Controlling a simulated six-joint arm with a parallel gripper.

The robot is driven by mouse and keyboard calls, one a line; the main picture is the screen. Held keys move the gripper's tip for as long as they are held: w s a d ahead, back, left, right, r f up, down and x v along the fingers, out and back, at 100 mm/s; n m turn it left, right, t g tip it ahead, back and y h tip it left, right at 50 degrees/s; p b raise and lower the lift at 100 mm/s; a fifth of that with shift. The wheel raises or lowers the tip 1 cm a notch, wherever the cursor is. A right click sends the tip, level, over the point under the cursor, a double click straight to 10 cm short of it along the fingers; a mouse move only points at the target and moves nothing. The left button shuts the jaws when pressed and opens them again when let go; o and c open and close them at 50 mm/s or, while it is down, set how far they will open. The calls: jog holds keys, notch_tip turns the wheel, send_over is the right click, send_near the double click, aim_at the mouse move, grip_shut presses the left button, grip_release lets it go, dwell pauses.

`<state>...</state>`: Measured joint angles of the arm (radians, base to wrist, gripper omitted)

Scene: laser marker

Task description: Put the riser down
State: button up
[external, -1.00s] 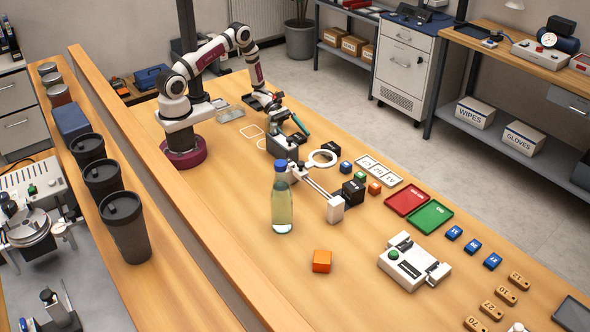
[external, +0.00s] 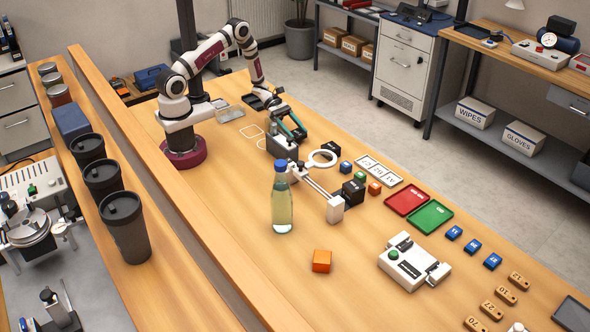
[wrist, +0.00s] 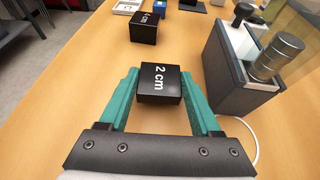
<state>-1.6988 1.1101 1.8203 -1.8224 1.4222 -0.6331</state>
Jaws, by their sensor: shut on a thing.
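The riser, a black block marked "2 cm" (wrist: 160,84), sits between the teal fingers of my gripper (wrist: 158,80) in the wrist view. The gripper is shut on it, one finger at each side. In the external view my gripper (external: 294,128) is low over the table, behind the grey marker unit (external: 282,146). The riser is small and hard to make out there. I cannot tell whether its underside touches the table.
In the wrist view the grey unit with a metal cylinder (wrist: 276,60) stands close on the right. A larger black block (wrist: 144,28) lies ahead. A bottle (external: 282,200) stands before the unit in the external view. Bare wood lies to the left in the wrist view.

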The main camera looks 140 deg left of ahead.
notch_tip(320, 180, up, 8)
jog(key=shift+r, duration=0.1)
jog(key=w+d+r+m+h, duration=0.1)
jog(key=w+d+r+h, duration=0.1)
jog(key=w+d+r, duration=0.65)
jog(key=w+d+r+m+h, duration=0.15)
jog(key=w+d+r, duration=0.35)
jog(key=w, duration=0.7)
jog(key=w+d+r+m+h, duration=0.1)
jog(key=w+d+r, duration=0.2)
jog(key=d+r, duration=0.45)
jog(key=w+d+r+m, duration=0.1)
jog(key=w+d+r, duration=0.3)
jog(key=d, duration=0.7)
jog(key=g+h, duration=0.1)
jog(key=h, duration=0.1)
send_over(268, 272)
jog(key=w+d, duration=0.1)
notch_tip(268, 272, down, 22)
jog(key=shift+m+y, duration=0.25)
jog(key=shift+y, duration=0.1)
jog(key=f, duration=1.2)
jog(key=shift+w+f, duration=0.35)
jog(key=shift+f, duration=0.05)
